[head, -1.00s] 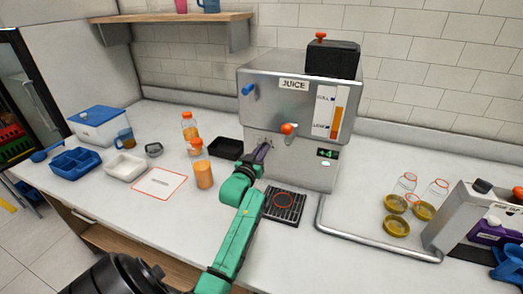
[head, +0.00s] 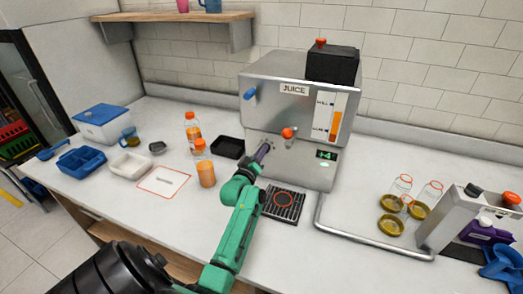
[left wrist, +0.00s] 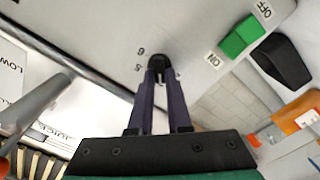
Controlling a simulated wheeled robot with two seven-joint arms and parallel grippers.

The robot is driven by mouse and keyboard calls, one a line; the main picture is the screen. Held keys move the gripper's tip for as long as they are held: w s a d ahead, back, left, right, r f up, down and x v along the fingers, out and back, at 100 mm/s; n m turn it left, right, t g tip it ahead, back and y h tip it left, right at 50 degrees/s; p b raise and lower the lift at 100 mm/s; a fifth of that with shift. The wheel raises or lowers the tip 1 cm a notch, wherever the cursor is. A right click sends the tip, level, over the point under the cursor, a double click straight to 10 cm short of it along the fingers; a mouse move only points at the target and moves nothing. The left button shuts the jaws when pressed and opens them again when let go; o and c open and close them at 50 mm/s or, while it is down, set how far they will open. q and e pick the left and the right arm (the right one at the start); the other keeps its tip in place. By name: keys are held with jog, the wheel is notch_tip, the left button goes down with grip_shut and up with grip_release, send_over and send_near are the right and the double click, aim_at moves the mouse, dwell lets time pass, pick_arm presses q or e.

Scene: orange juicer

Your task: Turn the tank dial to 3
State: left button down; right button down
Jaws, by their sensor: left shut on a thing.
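The juice machine (head: 311,170) stands at the back of the counter. In the left wrist view a small black dial (left wrist: 158,66) sits on its grey panel, with printed numbers 5 and 6 (left wrist: 140,58) at its left; other marks are mostly hidden. My left gripper (head: 264,150) reaches the machine's left lower part. In the left wrist view its purple fingers (left wrist: 159,80) are shut on the dial. The dial's pointer cannot be made out. A green display (head: 326,155) on the front seems to show a 4. My right gripper is not in view.
A green ON/OFF switch (left wrist: 242,37) is beside the dial. A drip grate (head: 283,204) lies before the machine. An orange-filled glass (head: 206,174), bottles (head: 192,130) and a black tray (head: 227,147) stand left of my arm. A metal rail (head: 370,249) runs at right.

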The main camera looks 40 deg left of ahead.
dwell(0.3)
pick_arm(q)
jog(key=c, duration=0.9)
grip_release()
jog(key=shift+o, duration=0.2)
jog(key=shift+s, duration=0.1)
jog(key=b+v, duration=0.2)
jog(key=v, duration=1.2)
jog(key=shift+s, duration=0.25)
jog(key=shift+d, duration=0.15)
